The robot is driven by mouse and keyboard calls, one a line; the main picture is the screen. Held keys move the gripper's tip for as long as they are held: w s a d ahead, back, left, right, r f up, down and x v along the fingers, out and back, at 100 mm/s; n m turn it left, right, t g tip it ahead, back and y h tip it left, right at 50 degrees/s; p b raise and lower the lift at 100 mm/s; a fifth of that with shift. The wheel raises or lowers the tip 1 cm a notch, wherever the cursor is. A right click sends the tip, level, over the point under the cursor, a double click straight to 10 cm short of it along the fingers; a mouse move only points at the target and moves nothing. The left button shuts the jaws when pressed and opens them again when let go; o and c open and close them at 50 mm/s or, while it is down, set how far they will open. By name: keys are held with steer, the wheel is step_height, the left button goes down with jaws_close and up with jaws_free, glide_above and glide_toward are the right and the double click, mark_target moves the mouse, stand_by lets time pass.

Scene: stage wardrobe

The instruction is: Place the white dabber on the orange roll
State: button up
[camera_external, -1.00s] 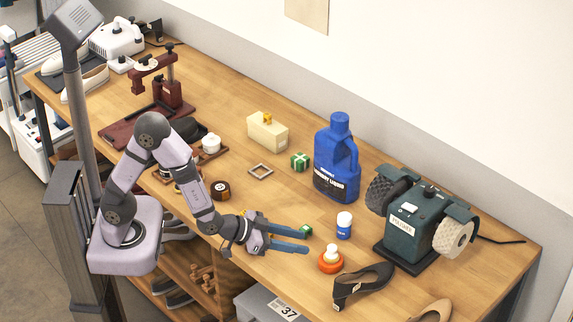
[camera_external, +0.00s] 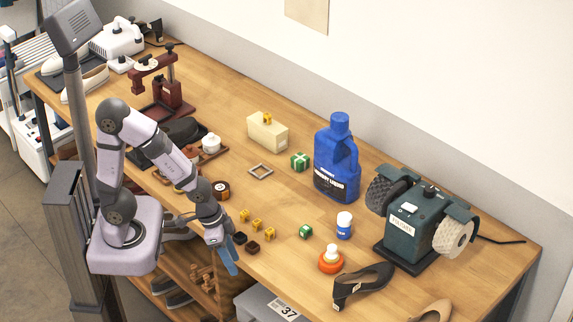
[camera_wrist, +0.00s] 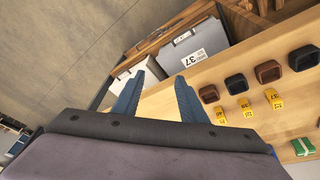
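The orange roll (camera_external: 331,265) lies flat near the front edge of the table in the external view. The white dabber (camera_external: 333,250) rests on top of it, near its middle, and looks upright. My gripper (camera_external: 234,270) is well to the left of them, pointing down by the table's front edge. In the wrist view my gripper (camera_wrist: 157,86) is open, with nothing between its two blue fingers. The roll and the dabber are not in the wrist view.
Small yellow tags (camera_external: 257,224) and dark square rings (camera_external: 253,248) lie near my gripper. A grey bin (camera_wrist: 193,52) is below the table edge.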

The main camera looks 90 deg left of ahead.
steer(key=s+a+r+g, duration=0.1)
steer(key=s+a+g, duration=0.1)
steer(key=s, duration=0.6)
steer(key=shift+s+g+y, duration=0.3)
steer(key=shift+s+g, duration=0.05)
steer(key=shift+g, duration=0.35)
